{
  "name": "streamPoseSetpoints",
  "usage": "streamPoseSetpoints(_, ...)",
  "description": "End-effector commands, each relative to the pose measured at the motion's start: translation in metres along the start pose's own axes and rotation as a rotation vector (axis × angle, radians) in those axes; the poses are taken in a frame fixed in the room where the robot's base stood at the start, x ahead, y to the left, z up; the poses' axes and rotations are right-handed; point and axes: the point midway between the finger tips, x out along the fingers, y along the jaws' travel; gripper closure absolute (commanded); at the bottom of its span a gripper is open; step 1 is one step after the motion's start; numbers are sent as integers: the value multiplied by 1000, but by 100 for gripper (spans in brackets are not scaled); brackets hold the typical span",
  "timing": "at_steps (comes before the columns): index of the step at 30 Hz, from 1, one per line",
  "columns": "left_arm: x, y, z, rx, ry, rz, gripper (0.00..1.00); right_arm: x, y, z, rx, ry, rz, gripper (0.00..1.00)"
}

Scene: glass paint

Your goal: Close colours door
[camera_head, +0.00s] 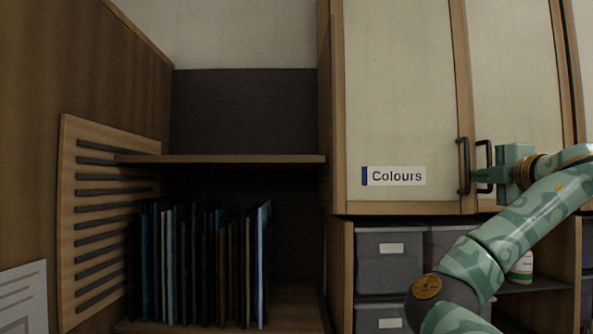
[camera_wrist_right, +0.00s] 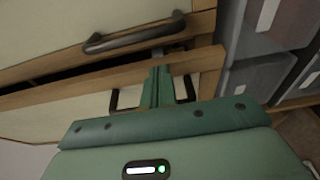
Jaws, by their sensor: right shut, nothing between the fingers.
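The Colours door (camera_head: 400,95) is a pale panel in a wooden frame with a "Colours" label and a dark bar handle (camera_head: 463,166) at its right edge. It appears slightly ajar: in the wrist view a dark gap runs between its wooden edge (camera_wrist_right: 75,88) and the neighbouring door (camera_wrist_right: 60,25). My right gripper (camera_head: 480,172) is shut and empty, pointing left beside the handles. In the wrist view its fingers (camera_wrist_right: 157,87) lie in front of the Colours handle, hiding its middle. Whether they touch it I cannot tell. My left gripper is not in view.
The neighbouring door (camera_head: 510,70) has its own dark handle (camera_head: 484,155) close by. Below are grey bins (camera_head: 388,262) and a bottle (camera_head: 522,266), partly behind my right arm. At left an open shelf (camera_head: 225,159) stands above a row of thin upright panels (camera_head: 200,265).

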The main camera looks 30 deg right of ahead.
Motion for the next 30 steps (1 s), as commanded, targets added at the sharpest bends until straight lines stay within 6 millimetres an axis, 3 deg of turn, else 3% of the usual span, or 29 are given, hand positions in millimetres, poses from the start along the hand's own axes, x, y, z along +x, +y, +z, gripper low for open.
streamPoseSetpoints(8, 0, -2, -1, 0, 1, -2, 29, -3, 0, 13, -1, -22, 0, 100)
streamPoseSetpoints(30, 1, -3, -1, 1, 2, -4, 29, -2, 0, 11, -1, -21, 0, 100)
